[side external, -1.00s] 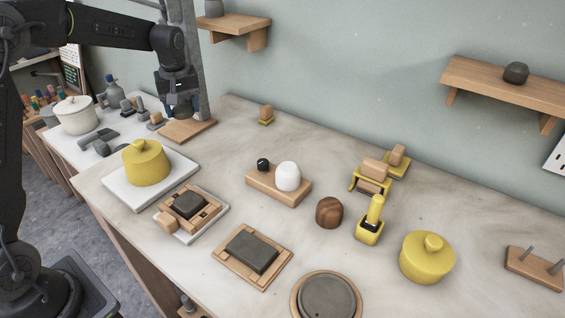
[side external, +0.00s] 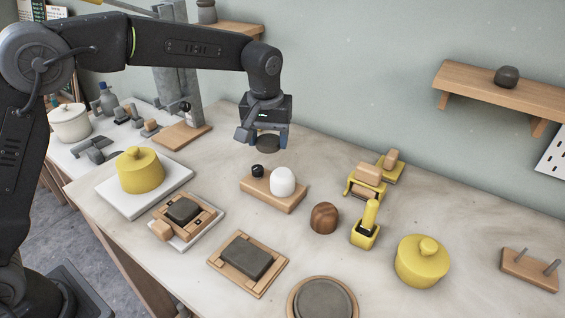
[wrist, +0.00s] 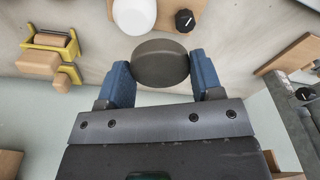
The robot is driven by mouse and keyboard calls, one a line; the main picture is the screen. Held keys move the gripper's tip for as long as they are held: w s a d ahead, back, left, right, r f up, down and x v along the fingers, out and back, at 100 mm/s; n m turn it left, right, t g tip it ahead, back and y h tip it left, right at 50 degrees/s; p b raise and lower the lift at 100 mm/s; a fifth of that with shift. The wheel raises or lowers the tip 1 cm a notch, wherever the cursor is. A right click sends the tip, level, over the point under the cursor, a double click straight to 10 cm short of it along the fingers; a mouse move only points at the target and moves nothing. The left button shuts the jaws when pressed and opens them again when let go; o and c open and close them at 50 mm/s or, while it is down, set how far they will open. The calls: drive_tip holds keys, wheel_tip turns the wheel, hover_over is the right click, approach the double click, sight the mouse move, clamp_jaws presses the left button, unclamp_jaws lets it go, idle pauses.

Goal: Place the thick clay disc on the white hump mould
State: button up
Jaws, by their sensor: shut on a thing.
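The thick clay disc (wrist: 160,63) is dark grey and round, held between the two blue fingers of my gripper (wrist: 163,80) in the wrist view. In the side view my gripper (side external: 267,140) is shut on the disc (side external: 267,149), which hangs above the table, behind the wooden base. The white hump mould (side external: 282,182) is a smooth dome on the right part of that wooden base (side external: 268,200). It also shows in the wrist view, at the top (wrist: 134,14). The disc is apart from the mould.
A small black knob (side external: 257,170) stands on the same base, left of the mould. A brown wooden dome (side external: 324,217), yellow tools (side external: 366,225) and a yellow lidded pot (side external: 421,262) stand to the right. Framed dark slabs (side external: 247,258) lie in front.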

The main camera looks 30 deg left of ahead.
sight(283, 172)
drive_tip(key=d, duration=0.1)
drive_tip(key=d+f, duration=0.2)
drive_tip(key=shift+w+d, duration=0.1)
drive_tip(key=shift+w, duration=0.3)
drive_tip(key=shift+f, duration=2)
drive_tip(key=shift+f, duration=0.15)
drive_tip(key=o, duration=0.9)
drive_tip(key=shift+o, duration=0.2)
wheel_tip(283, 172, up, 12)
drive_tip(key=s, duration=0.1)
drive_tip(key=shift+s+d, duration=0.15)
drive_tip(key=shift+d, duration=0.15)
